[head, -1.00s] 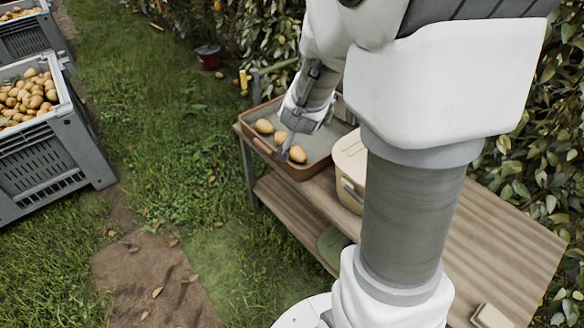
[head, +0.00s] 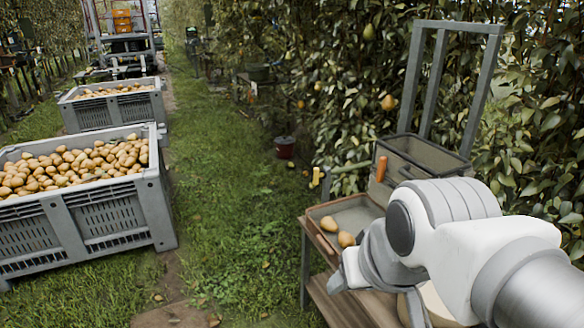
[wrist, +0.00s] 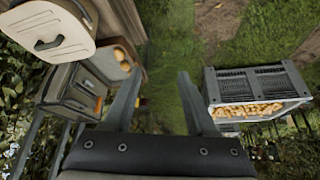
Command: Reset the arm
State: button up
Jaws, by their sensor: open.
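My arm is raised at the right of the head view, with the gripper partly hidden behind its own wrist links. In the wrist view my gripper (wrist: 158,98) is open, its two fingers wide apart with nothing between them. Behind the arm in the head view, the brown tray (head: 314,226) stands on the wooden bench (head: 338,300). Two pears show in it, one (head: 329,223) near its left side and one (head: 346,239) nearer the arm.
Grey crates of pears (head: 110,215) stand left. The grass lane between is clear.

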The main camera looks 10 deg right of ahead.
jog(key=shift+s+d, duration=0.1)
jog(key=shift+s, duration=0.5)
notch_tip(320, 180, up, 6)
jog(key=p, duration=0.6)
jog(key=shift+r, duration=0.15)
jog(key=shift+c, duration=0.6)
